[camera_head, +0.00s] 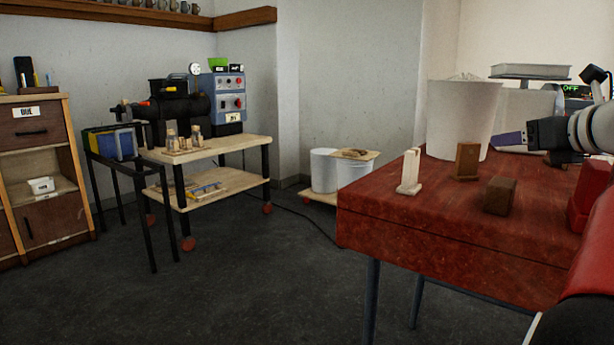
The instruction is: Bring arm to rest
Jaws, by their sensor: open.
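My gripper (508,142) is at the right, reaching in from the right edge at the end of my grey-white arm. Its jaws are open, and I see nothing held between them. It appears over or behind the far part of the red table (400,226), just right of a large white tapered bucket-like vessel (459,120). I cannot tell how high above the tabletop it is.
On the table's near side stand a pale bracket (410,172), a brown block (466,161), a dark brown block (499,196) and a red piece (590,192). A wooden cart (225,149) with a machine stands back left. Open floor (250,290) lies between.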

